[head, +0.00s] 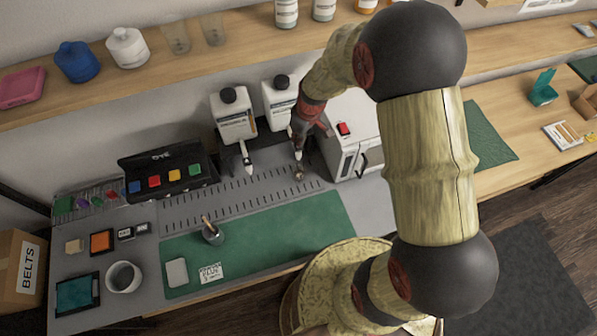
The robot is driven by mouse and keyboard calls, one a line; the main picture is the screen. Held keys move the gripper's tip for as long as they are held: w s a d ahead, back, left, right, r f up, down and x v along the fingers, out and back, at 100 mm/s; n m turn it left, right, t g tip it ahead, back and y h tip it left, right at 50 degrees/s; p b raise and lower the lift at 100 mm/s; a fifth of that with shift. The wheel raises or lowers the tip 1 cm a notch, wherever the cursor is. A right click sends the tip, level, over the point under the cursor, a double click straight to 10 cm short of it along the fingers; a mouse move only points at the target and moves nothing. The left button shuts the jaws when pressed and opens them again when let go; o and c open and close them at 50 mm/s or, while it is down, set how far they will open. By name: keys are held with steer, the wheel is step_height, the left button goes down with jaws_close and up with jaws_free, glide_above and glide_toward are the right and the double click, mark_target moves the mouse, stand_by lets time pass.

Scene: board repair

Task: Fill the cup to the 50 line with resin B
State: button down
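Two white bottles with black caps stand at the back of the bench, a left bottle (234,115) and a right bottle (279,98). Their labels are too small to read, so I cannot tell which is resin B. A white spout (247,160) shows in front of the left bottle. My gripper (299,158) reaches down in front of the right bottle and partly covers it. A small brownish thing (298,174) shows at the gripper's lower end; I cannot tell whether it is a cup or fingertips. Two translucent cups (176,38) (212,29) stand on the shelf.
A white box-shaped machine with a red switch (344,129) stands close right of my gripper. A green mat (285,240) lies in front, with a small pot of sticks (212,232) on it. A black dye rack (160,172) and a pale mug (123,278) are at left.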

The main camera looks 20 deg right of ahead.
steer(key=shift+f+b, duration=0.85)
steer(key=shift+f, duration=0.2)
stand_by(3.9)
steer(key=shift+r+p, duration=0.4)
steer(key=shift+r, duration=0.6)
stand_by(0.8)
steer(key=shift+r+p, duration=1.65)
steer(key=shift+r, duration=1.15)
